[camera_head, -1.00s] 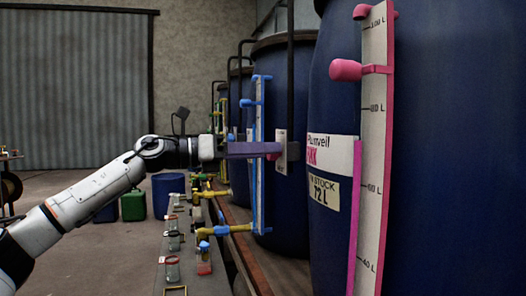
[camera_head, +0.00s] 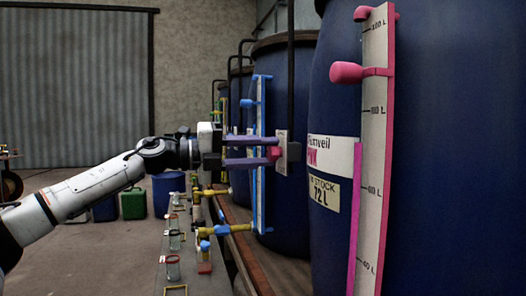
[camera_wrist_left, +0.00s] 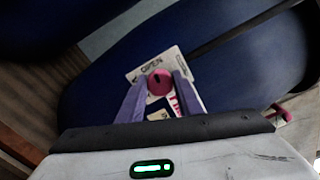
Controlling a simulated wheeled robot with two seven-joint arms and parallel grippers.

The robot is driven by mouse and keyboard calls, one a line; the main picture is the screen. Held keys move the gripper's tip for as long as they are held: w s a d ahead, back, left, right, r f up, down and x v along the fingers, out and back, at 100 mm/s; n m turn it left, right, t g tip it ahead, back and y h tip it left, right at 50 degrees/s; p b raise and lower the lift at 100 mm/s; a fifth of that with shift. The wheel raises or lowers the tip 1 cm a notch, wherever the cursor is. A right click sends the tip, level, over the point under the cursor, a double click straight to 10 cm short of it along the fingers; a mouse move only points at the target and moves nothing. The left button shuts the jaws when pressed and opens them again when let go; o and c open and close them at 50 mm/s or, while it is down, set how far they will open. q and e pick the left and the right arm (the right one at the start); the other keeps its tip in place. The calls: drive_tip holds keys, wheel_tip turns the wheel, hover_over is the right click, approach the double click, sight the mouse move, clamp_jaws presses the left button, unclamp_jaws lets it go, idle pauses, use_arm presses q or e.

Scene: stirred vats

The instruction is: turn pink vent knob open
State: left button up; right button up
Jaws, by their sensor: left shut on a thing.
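The pink vent knob (camera_head: 275,153) sits on a pale plate (camera_head: 283,140) on the side of a dark blue vat. In the left wrist view the knob (camera_wrist_left: 160,82) is round, with a dark mark on its face, and the plate around it reads "OPEN". My left gripper (camera_head: 273,151) has two purple fingers, one above the other, shut on the knob. In the left wrist view the fingers (camera_wrist_left: 158,88) flank the knob on both sides. The knob's far side is hidden. My right gripper is not in view.
A large blue vat (camera_head: 440,150) with a pink-edged level gauge (camera_head: 374,140) stands close at right. A blue gauge (camera_head: 260,150) stands just behind my fingers. Yellow and blue taps (camera_head: 228,229) stick out below. The floor at left is mostly clear.

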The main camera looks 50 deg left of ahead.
use_arm(q)
drive_tip(key=shift+n, duration=0.8)
drive_tip(key=o, duration=1)
drive_tip(key=shift+o, duration=0.2)
